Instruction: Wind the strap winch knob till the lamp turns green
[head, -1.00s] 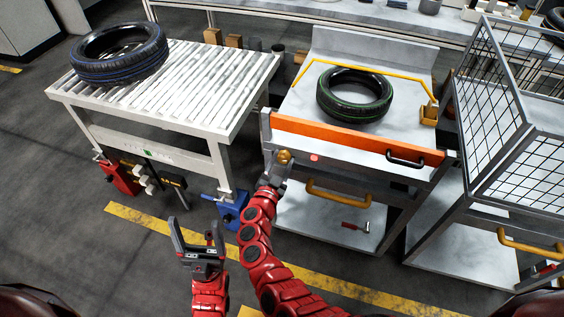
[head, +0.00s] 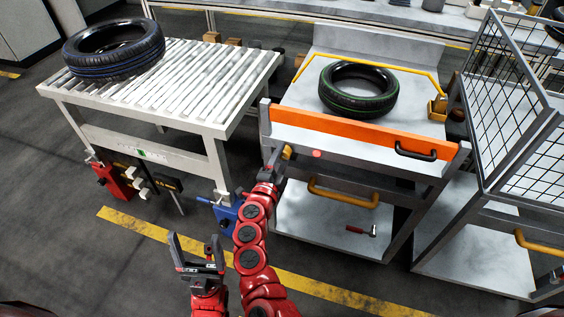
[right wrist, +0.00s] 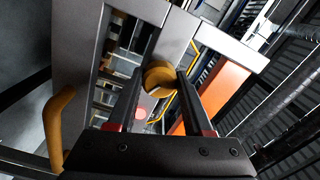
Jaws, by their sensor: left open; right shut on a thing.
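The yellow winch knob (head: 287,152) sits on the front of the tyre cart, below its orange bar. My right gripper (head: 280,158) is shut on the knob; in the right wrist view the knob (right wrist: 158,76) shows between its two fingers. The lamp (head: 317,153) is just right of the knob and is red; it also looks red in the right wrist view (right wrist: 141,112). The yellow strap (head: 372,58) runs around behind a green-lined tyre (head: 358,90) lying on the cart. My left gripper (head: 194,246) is open and empty, over the floor in front.
A roller conveyor (head: 205,90) with a blue-lined tyre (head: 114,50) stands at the left. A mesh cage cart (head: 525,110) stands close on the right. The cart has a yellow handle (head: 343,193) and a lower shelf with a red-handled tool (head: 362,230). Floor is free in front.

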